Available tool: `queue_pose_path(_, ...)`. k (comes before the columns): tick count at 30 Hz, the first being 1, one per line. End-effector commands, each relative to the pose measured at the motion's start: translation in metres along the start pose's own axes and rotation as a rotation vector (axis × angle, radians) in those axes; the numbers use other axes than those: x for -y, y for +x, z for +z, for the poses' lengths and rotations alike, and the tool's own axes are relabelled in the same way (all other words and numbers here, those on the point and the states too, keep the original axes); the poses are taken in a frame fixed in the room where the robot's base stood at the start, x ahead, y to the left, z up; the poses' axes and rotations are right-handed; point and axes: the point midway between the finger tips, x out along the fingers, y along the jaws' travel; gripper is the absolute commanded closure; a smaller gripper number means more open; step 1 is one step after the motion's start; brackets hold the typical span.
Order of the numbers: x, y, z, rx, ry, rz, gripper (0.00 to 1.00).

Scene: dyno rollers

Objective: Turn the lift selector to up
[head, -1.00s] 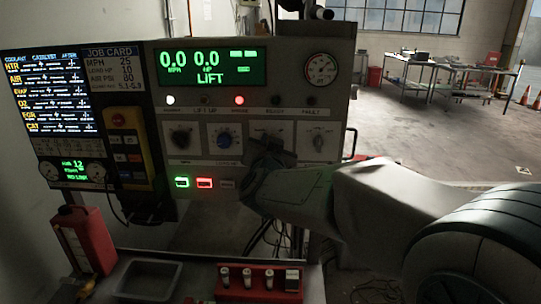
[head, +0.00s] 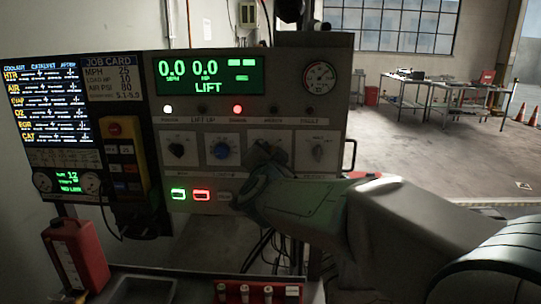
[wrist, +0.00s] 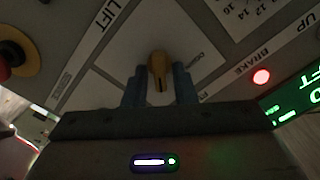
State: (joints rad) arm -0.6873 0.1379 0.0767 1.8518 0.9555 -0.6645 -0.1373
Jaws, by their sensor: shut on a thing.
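My gripper (head: 262,160) is at the control panel (head: 255,200), over the third of the knobs in the row, and hides that knob in the head view. In the wrist view its two blue fingers (wrist: 159,88) are shut on a yellow-brown selector knob (wrist: 158,66). The knob sits on a pale plate, with the word LIFT printed to its upper left. Its pointer direction is hard to read. The green display (head: 209,76) reads 0.0, 0.0 and LIFT.
Lit green (head: 178,194) and red (head: 202,195) buttons sit below. A red bottle (head: 76,256) stands at lower left.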

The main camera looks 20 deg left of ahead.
Motion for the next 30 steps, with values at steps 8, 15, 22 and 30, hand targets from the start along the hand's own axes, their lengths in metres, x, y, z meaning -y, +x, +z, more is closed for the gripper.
queue_pose_path(8,0.000,0.000,0.001,0.001,0.000,0.000,0.67)
queue_pose_path(15,0.000,-0.002,0.000,0.001,0.000,-0.001,0.67)
queue_pose_path(22,0.001,-0.032,0.000,0.001,0.000,-0.003,0.67)
queue_pose_path(30,0.001,-0.091,0.000,0.001,0.001,-0.003,0.67)
